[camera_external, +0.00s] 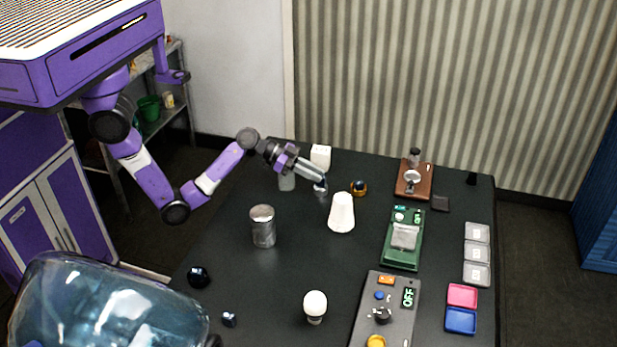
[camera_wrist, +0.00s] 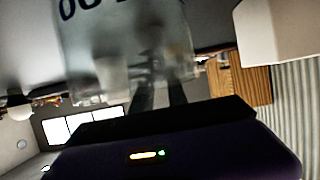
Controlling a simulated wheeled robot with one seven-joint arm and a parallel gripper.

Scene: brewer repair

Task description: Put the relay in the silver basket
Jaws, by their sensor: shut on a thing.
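My gripper (camera_external: 319,186) is over the back part of the dark table, pointing down to the right, and is shut on a small greyish thing. In the wrist view it is a translucent block (camera_wrist: 130,40) with dark lettering, between the two dark fingers; it looks like the relay, but the view is blurred. A silver cylindrical container (camera_external: 263,228), which looks like the silver basket, stands upright on the table to the left of and nearer than my gripper. Its inside cannot be made out.
A white tapered object (camera_external: 341,213) stands close to the right of my gripper.

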